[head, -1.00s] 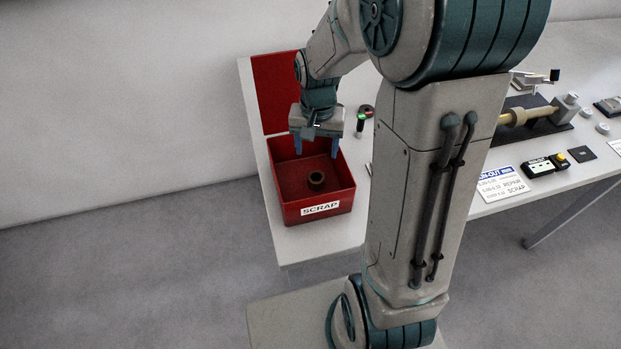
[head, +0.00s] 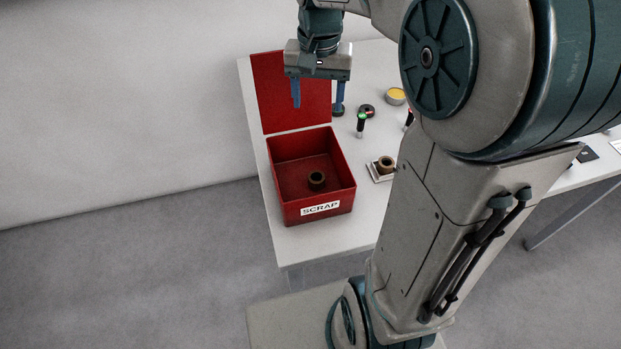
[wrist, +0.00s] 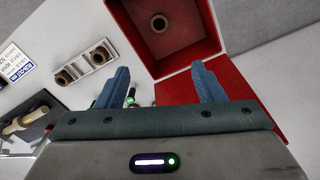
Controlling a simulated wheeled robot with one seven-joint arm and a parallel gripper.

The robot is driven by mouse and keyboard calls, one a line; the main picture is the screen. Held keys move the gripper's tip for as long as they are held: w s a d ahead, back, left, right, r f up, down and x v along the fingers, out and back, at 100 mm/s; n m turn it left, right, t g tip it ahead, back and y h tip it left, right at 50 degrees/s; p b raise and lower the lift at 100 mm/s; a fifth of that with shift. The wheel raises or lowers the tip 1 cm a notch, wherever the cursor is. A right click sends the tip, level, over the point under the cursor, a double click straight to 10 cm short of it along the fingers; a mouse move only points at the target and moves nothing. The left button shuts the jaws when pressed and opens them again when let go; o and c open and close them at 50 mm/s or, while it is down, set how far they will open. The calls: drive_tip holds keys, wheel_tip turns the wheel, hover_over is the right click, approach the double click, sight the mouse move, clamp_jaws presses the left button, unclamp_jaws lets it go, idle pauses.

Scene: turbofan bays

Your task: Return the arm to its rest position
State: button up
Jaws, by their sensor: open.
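My gripper (head: 318,98) is open and empty, with its two blue fingers spread and pointing down. In the head view it hangs in front of the raised red lid, above and behind the open red SCRAP box (head: 312,207). A brown ring-shaped bushing (head: 317,180) lies on the floor of the box, apart from the gripper. In the wrist view my gripper (wrist: 160,88) shows both fingers with nothing between them. The box (wrist: 205,50) and the bushing in it (wrist: 159,23) lie beyond the fingertips.
The box's red lid (head: 290,92) stands open at the back. A printed card (wrist: 16,63) lies on the table. Bare wall is at left.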

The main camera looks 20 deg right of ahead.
idle(0.3)
drive_tip(key=s+f+n+t, duration=0.3)
drive_tip(key=s+n, duration=0.1)
drive_tip(key=s, duration=1.1)
drive_tip(key=shift+n, duration=0.4)
drive_tip(key=shift+w+a, duration=0.1)
drive_tip(key=shift+c, duration=0.3)
